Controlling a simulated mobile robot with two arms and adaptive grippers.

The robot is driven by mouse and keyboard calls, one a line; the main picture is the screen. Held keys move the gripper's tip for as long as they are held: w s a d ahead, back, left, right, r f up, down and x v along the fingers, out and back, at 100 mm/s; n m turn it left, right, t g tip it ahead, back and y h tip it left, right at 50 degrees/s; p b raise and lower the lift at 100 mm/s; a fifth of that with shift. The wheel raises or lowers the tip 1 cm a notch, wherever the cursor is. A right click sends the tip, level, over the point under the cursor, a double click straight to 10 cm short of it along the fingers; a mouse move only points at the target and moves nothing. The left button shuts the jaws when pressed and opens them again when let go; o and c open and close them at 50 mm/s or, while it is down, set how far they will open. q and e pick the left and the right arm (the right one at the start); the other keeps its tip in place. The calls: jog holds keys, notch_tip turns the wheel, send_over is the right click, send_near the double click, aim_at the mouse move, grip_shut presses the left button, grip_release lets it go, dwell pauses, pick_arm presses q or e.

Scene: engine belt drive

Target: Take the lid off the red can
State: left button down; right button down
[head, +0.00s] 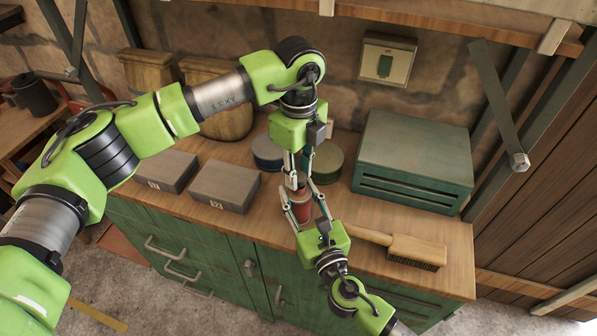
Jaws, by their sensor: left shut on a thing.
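The red can (302,208) stands upright on the wooden bench top (240,225) near its front edge. My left gripper (296,178) points straight down over it and is shut on the can's lid, at the top of the can. The fingers mostly hide the lid, and I cannot tell whether there is a gap between it and the can. My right gripper (301,197) reaches in from the front right. Its fingers lie along both sides of the can body and appear shut on it.
Two grey boxes (224,186) lie left of the can. Round tins (326,163) stand just behind it. A green metal case (415,160) is at the right. A wooden brush (415,250) lies in front of the case, its handle near my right gripper.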

aim_at(299, 176)
pick_arm(q)
jog(key=shift+r, duration=2)
pick_arm(e)
jog(key=c, duration=1.2)
grip_release()
jog(key=shift+c, duration=0.2)
